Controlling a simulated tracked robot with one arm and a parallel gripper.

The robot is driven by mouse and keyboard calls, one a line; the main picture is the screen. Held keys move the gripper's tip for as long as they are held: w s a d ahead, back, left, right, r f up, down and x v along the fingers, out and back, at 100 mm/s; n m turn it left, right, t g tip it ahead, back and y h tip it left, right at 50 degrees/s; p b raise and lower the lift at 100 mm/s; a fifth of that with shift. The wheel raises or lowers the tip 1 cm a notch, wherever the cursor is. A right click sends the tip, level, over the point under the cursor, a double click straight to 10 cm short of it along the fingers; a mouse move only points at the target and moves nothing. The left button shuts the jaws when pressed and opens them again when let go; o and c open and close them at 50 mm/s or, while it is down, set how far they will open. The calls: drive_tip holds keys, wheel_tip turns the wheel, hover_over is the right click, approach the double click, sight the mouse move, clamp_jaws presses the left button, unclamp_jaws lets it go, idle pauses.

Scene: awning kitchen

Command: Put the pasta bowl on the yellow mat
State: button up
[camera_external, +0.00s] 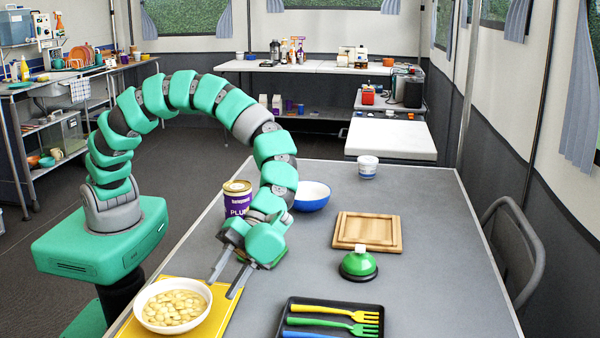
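The pasta bowl (172,305) is white and holds pale yellow pasta pieces. It stands upright at the near left of the grey table, over the yellow mat (222,318). The mat shows around its right and near sides. My gripper (222,288) points down beside the bowl's right rim, with its two fingers apart. I see nothing between the fingers. Whether the nearer finger touches the bowl rim cannot be told from this view.
A black tray (372,334) with colored forks lies right of the mat. A green bell-like object (358,265), a wooden board (367,232), a purple can (237,205), a blue bowl (312,201) and a white tub (368,168) stand farther back. The table's right side is clear.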

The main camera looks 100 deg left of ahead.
wheel_tip(320, 180, up, 7)
drive_tip(key=p, duration=0.1)
drive_tip(key=shift+a+r+p, duration=0.15)
drive_tip(key=shift+a+p, duration=0.05)
drive_tip(key=shift+p, duration=0.2)
drive_tip(key=shift+w, duration=0.1)
drive_tip(key=w+a+r+n+t+y, duration=0.25)
drive_tip(key=a+r+t, duration=0.35)
drive_tip(key=a+r, duration=0.45)
drive_tip(key=w+a+r+n+t+y, duration=0.25)
drive_tip(key=a+r+t, duration=0.4)
drive_tip(key=r, duration=0.65)
drive_tip(key=s+a+r+n+t+y, duration=0.3)
drive_tip(key=a+r, duration=0.5)
drive_tip(key=r, duration=0.3)
drive_tip(key=s+a+r+n+t+y, duration=0.3)
drive_tip(key=s+a+r, duration=0.3)
drive_tip(key=r, duration=0.6)
drive_tip(key=a+t, duration=0.1)
drive_tip(key=a, duration=0.1)
drive_tip(key=shift+a, duration=0.35)
drive_tip(key=shift+s, duration=0.1)
